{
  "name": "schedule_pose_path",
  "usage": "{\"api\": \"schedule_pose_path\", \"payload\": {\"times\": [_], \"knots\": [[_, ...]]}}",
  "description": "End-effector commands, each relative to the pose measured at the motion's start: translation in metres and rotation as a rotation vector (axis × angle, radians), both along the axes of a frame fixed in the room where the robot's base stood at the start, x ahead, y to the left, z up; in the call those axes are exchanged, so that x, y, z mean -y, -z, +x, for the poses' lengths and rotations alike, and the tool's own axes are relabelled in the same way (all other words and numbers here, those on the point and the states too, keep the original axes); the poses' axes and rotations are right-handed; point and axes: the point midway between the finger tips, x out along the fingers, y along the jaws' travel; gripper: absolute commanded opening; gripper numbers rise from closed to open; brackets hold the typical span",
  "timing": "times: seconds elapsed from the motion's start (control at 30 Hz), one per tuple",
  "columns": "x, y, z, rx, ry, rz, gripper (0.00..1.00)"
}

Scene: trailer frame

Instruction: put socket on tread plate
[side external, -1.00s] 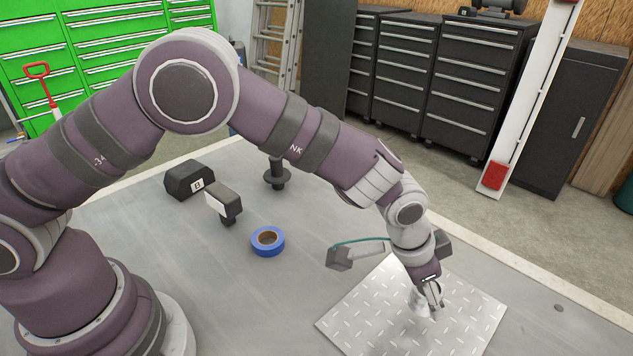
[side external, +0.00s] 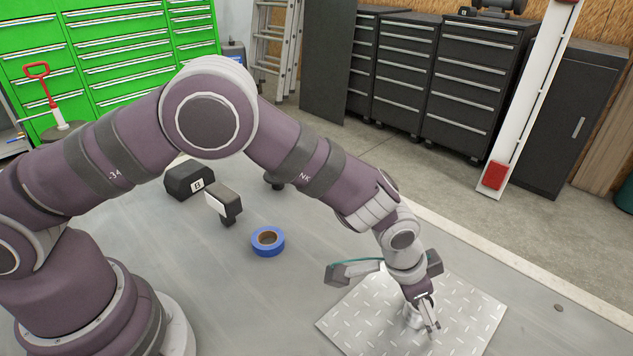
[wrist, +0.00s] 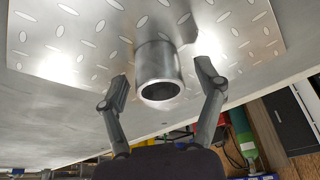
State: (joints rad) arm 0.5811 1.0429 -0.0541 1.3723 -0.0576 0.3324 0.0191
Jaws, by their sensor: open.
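The socket (wrist: 158,70) is a shiny metal cylinder. In the wrist view its open end faces the camera, and its far end appears to be against the tread plate (wrist: 75,30). The patterned metal tread plate also shows in the side view (side external: 355,320), lying flat. My gripper (wrist: 163,78) is open, with one finger on each side of the socket and visible gaps between. In the side view my gripper (side external: 432,327) is low over the plate, and the socket (side external: 411,317) is partly hidden behind it.
A roll of blue tape (side external: 267,242) lies left of the plate. Beyond it are a dark block-shaped tool (side external: 224,202) and a black box (side external: 188,181). The bench around the tape is clear.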

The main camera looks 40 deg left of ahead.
Motion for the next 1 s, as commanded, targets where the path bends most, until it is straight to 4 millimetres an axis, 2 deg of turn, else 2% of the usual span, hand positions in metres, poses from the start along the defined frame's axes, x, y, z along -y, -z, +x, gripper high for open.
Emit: {"api": "schedule_pose_path", "payload": {"times": [0.17,0.53,0.77,0.87,0.93,1.0], "knots": [[-0.002,-0.017,-0.003,0.003,0.0,-0.002,0.68],[-0.02,-0.094,-0.031,0.005,0.0,-0.003,0.68],[-0.031,-0.118,-0.038,0.005,-0.013,-0.001,0.68],[-0.06,-0.143,-0.04,0.023,-0.081,-0.002,0.68],[-0.095,-0.166,-0.047,0.039,-0.163,-0.003,0.68],[-0.131,-0.185,-0.064,0.054,-0.255,-0.006,0.68]]}}
